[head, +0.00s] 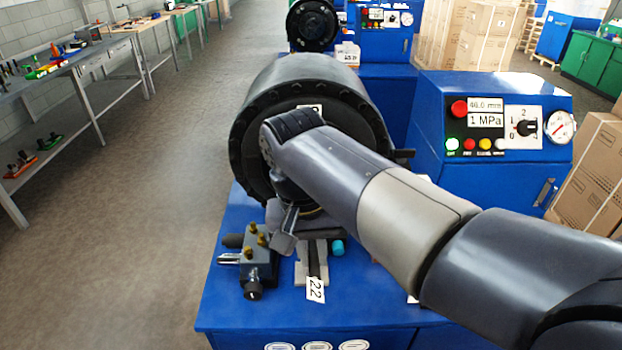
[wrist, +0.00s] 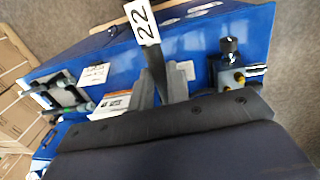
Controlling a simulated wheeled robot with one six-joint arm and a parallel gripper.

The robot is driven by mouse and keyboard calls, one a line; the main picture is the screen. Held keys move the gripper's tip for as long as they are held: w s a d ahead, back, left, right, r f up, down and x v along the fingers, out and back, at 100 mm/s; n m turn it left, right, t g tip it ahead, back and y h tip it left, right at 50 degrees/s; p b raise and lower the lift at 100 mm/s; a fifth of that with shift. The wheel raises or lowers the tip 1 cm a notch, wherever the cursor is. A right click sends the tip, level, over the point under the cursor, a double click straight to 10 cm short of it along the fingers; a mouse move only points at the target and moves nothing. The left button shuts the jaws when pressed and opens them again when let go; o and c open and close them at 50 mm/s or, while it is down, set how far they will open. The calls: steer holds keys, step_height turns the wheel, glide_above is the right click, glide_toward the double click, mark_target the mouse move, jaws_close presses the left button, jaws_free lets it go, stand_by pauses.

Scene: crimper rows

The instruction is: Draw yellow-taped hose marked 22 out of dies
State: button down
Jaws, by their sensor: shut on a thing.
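The hose (wrist: 155,62) is a dark strip in the wrist view with a white tag marked 22 (wrist: 142,22) at its end. My gripper (wrist: 161,85) is shut on the hose, with one grey finger on each side. In the head view the tag (head: 316,289) hangs at the front of the blue crimper (head: 225,300). The black round die head (head: 255,115) stands behind my arm, which hides its middle and the dies. A thin yellowish edge shows under my wrist, but I cannot tell if it is tape. Whether the hose is still inside the dies is hidden.
A valve block with brass fittings (head: 258,262) stands left of the hose; it also shows in the wrist view (wrist: 232,72). A blue control box (head: 490,110) with gauge stands right. Cartons (head: 590,185) stand far right. The floor on the left (head: 130,240) is free.

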steer(key=shift+c, duration=0.4)
jaws_free()
stand_by(0.7)
stand_by(0.3)
step_height(320, 180, up, 7)
steer(key=p, duration=0.6)
steer(key=shift+a+p, duration=0.4)
stand_by(0.4)
